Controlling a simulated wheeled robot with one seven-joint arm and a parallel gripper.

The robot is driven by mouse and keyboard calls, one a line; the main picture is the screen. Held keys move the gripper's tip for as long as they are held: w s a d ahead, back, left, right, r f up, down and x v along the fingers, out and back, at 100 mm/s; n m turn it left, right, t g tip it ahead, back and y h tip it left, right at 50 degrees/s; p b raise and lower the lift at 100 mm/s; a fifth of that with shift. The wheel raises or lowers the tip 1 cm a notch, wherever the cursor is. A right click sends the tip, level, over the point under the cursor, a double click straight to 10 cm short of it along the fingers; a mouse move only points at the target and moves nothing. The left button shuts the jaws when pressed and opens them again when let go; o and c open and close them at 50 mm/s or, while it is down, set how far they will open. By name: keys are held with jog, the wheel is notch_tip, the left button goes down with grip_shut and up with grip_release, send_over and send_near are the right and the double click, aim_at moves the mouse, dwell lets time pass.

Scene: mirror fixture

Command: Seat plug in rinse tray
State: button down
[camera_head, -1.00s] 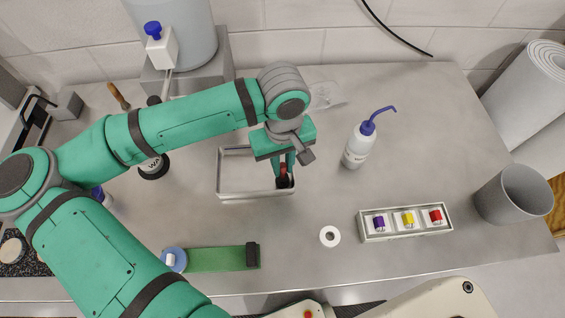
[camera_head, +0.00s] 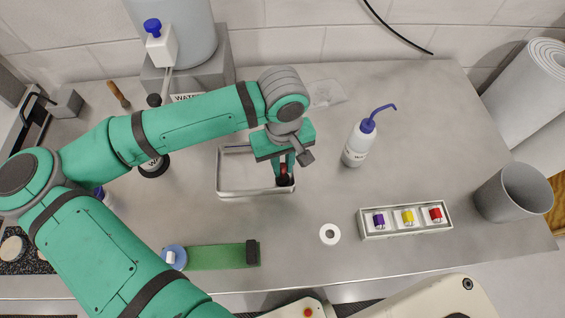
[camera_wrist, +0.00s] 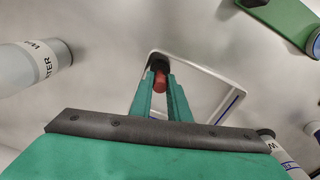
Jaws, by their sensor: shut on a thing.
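The rinse tray (camera_head: 232,192) is a shallow, light metal tray in the middle of the bench, and it also shows in the wrist view (camera_wrist: 222,75). My gripper (camera_head: 284,172) is over the tray's right end, pointing down. In the wrist view my gripper (camera_wrist: 160,85) is shut on the plug (camera_wrist: 160,80), which has a red upper part and a dark, wider base. The plug's dark base (camera_head: 285,181) is low at the tray's right front corner. I cannot tell whether it touches the tray floor.
A wash bottle (camera_head: 357,147) with a blue spout stands right of the tray. A case (camera_head: 378,238) with purple, yellow and red items lies front right. A white ring (camera_head: 330,234) and a green strip (camera_head: 215,258) lie in front. A grey cup (camera_head: 512,195) stands far right.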

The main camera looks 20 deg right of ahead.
jog(key=shift+f, duration=0.25)
jog(key=c, duration=1.6)
grip_release()
notch_tip(320, 180, up, 11)
jog(key=shift+f, duration=0.1)
